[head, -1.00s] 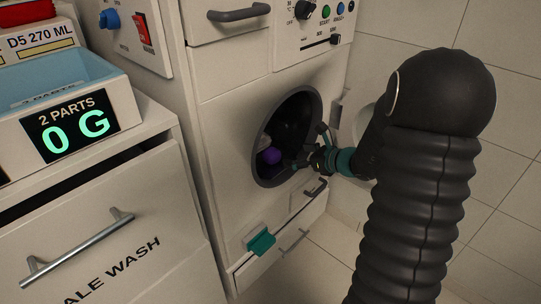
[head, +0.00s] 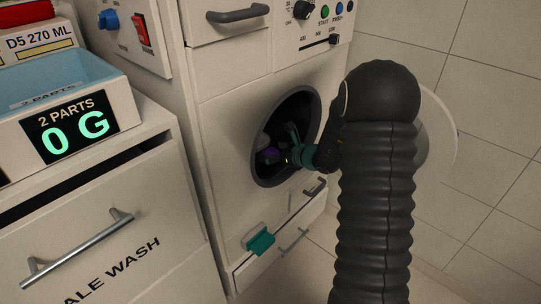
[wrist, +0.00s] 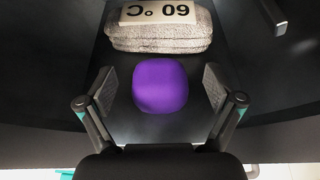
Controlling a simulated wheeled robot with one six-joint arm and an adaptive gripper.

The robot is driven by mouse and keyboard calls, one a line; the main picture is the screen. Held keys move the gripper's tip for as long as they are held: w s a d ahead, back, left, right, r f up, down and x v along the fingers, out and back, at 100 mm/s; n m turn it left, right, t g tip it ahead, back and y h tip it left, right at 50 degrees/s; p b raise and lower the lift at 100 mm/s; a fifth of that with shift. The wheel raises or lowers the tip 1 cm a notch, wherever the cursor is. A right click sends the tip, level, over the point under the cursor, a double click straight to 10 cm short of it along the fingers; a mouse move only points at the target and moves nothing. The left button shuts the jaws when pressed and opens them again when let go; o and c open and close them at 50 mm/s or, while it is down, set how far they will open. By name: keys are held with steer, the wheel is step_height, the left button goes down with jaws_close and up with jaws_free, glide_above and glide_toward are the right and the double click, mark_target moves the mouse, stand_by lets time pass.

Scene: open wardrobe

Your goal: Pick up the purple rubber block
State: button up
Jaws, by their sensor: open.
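The purple rubber block (wrist: 160,86) lies on the dark floor inside the washing machine's round opening. In the wrist view it sits between the two fingertips of my gripper (wrist: 160,92), with a gap on both sides. The fingers are open and nothing is held.
A folded grey towel (wrist: 188,37) with a "60 °C" label (wrist: 158,12) lies just behind the block. The opening's dark rim (head: 259,174) surrounds my gripper. The open round door (head: 438,135) stands to the right, behind my arm.

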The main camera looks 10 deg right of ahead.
steer(key=x, duration=0.2)
steer(key=shift+w+a+f, duration=0.1)
steer(key=shift+w+a, duration=0.1)
steer(key=shift+w, duration=0.05)
steer(key=c, duration=1.2)
